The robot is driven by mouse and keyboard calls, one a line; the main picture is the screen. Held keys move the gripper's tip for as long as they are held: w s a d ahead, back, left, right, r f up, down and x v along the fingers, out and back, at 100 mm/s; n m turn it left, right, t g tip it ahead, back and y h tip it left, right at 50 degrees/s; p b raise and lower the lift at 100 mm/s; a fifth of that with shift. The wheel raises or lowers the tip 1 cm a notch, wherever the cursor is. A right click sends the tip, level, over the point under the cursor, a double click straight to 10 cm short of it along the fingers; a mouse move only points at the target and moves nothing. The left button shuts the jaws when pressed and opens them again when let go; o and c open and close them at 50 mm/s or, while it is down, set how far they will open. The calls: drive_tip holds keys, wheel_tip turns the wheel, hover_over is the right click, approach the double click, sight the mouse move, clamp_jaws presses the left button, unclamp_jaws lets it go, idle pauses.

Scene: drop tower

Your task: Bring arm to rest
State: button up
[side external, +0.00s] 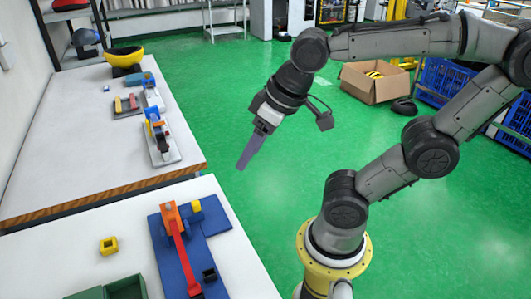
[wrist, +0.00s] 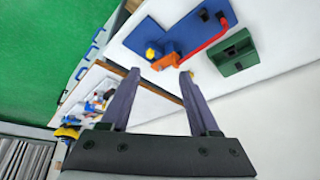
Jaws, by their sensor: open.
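My gripper (side external: 249,152) hangs in the air over the green floor, right of the tables and above the near table's height, in the side external view. In the wrist view, the two fingers of my gripper (wrist: 160,80) stand apart with nothing between them. The arm is bent, with the hand pointing down and slightly left. The drop tower, a blue base (side external: 212,237) with an orange block (side external: 171,217) and a red sloping bar (side external: 184,259), sits on the near white table (side external: 60,257), clear of my gripper.
A yellow square piece (side external: 109,246) and a green box (side external: 125,288) lie left of the blue base. The far table (side external: 60,160) bears several coloured parts and a yellow helmet-like item (side external: 124,57). A cardboard box (side external: 374,82) stands on the floor behind the arm. Open floor lies around my gripper.

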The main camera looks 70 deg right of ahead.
drive_tip(key=s, duration=0.1)
drive_tip(key=s+d+f, duration=0.1)
drive_tip(key=shift+s+f+n, duration=0.1)
drive_tip(key=shift+s+n, duration=0.2)
drive_tip(key=shift+n, duration=0.1)
idle(2.1)
